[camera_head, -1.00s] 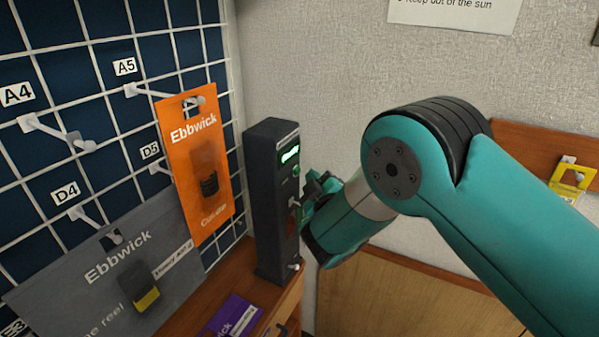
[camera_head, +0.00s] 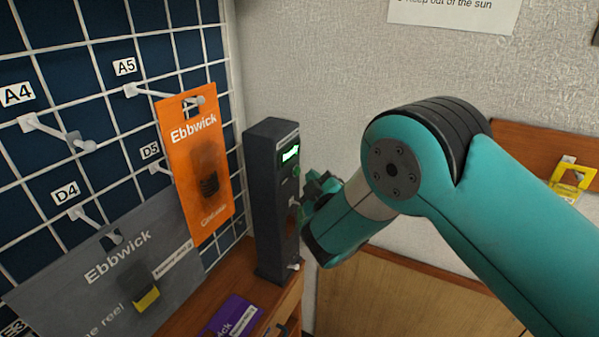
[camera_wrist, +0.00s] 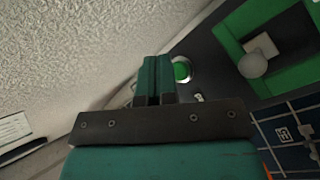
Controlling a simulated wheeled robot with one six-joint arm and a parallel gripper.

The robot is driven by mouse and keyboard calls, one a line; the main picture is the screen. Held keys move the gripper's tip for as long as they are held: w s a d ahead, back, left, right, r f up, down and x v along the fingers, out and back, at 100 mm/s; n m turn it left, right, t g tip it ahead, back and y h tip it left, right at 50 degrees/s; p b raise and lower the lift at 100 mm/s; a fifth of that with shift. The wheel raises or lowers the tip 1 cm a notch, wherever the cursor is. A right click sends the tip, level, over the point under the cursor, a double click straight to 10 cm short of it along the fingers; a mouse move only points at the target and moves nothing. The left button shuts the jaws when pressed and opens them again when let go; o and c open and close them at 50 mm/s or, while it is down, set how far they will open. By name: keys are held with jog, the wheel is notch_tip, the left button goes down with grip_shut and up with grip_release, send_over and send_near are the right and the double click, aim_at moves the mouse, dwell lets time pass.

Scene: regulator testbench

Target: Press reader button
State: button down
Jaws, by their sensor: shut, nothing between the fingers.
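The reader (camera_head: 268,205) is a tall dark box standing on the wooden shelf, with a lit green display near its top. Its button (camera_head: 296,171) is small and green, just below the display. In the wrist view the button (camera_wrist: 182,71) is a green disc in a pale ring, right of my fingertips. My gripper (camera_head: 317,188) is in front of the reader's right-hand face, a little below the button. In the wrist view my gripper (camera_wrist: 157,60) has its teal fingers together, with nothing between them. I cannot tell whether the fingertips touch the reader.
A wire grid with hooks fills the left, holding an orange card (camera_head: 200,165) and a grey card (camera_head: 115,270). A purple card (camera_head: 232,318) lies on the shelf (camera_head: 245,268). A green frame with a pale knob (camera_wrist: 254,64) is close on the right in the wrist view.

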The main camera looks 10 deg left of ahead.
jog(key=shift+a, duration=0.15)
jog(key=shift+w+a, duration=0.15)
jog(key=shift+a, duration=0.1)
jog(key=shift+w+a, duration=0.15)
jog(key=shift+a, duration=0.3)
dwell(1.0)
jog(key=shift+d, duration=0.1)
jog(key=shift+s+d+b, duration=0.3)
jog(key=shift+d+b, duration=0.35)
jog(key=shift+d, duration=0.1)
jog(key=d+b, duration=0.1)
jog(key=s+d+b, duration=0.1)
jog(key=d, duration=0.1)
jog(key=d+b, duration=0.1)
jog(key=shift+s+d, duration=0.35)
